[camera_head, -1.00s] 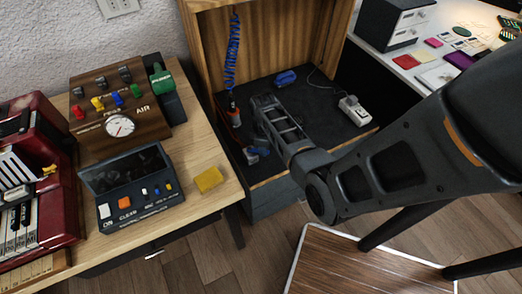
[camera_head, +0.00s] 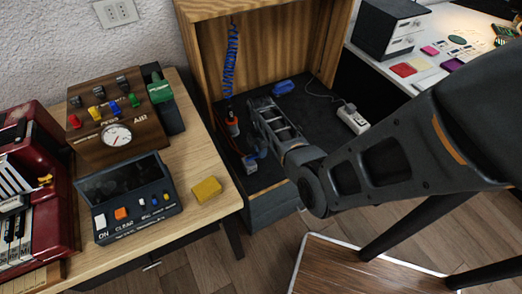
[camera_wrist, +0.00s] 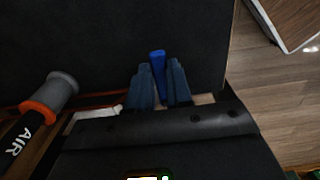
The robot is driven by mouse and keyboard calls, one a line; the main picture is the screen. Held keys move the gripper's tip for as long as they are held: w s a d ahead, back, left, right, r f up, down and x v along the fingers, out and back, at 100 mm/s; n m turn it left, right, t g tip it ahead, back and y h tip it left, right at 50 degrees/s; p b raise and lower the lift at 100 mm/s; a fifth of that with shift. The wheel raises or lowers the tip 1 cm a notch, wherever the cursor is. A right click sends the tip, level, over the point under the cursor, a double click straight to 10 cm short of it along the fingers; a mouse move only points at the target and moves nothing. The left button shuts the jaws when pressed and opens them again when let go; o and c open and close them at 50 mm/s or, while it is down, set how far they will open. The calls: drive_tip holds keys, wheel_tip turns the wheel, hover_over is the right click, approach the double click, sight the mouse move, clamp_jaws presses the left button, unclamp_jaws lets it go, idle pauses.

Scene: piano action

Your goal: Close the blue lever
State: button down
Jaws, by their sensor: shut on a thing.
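In the wrist view, the blue lever (camera_wrist: 157,60) stands between the two blue-grey fingers of my gripper (camera_wrist: 159,80), and the gripper is shut on it. Its lower part is hidden by the fingers. A pale fitting with an orange hose (camera_wrist: 82,119) lies left of the fingers. In the head view, my arm reaches into the wooden cabinet (camera_head: 325,50) and hides most of the gripper. A small blue part (camera_head: 262,153) shows there beside a white fitting (camera_head: 250,164), low at the cabinet's front left; I cannot tell if it is lever or finger.
An orange-and-black AIR tool (camera_wrist: 40,108) is left of the gripper, below a coiled blue hose (camera_head: 230,60). A blue object (camera_head: 284,87) and a white power strip (camera_head: 352,118) lie on the dark cabinet floor. A wooden table (camera_head: 205,155) with control panels stands left.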

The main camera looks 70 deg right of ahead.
drive_tip(key=shift+w, duration=0.1)
idle(0.3)
drive_tip(key=c, duration=1)
unclamp_jaws()
drive_tip(key=shift+r, duration=0.1)
wheel_tip(320, 180, up, 8)
drive_tip(key=shift+f+p, duration=0.15)
drive_tip(key=shift+p, duration=0.3)
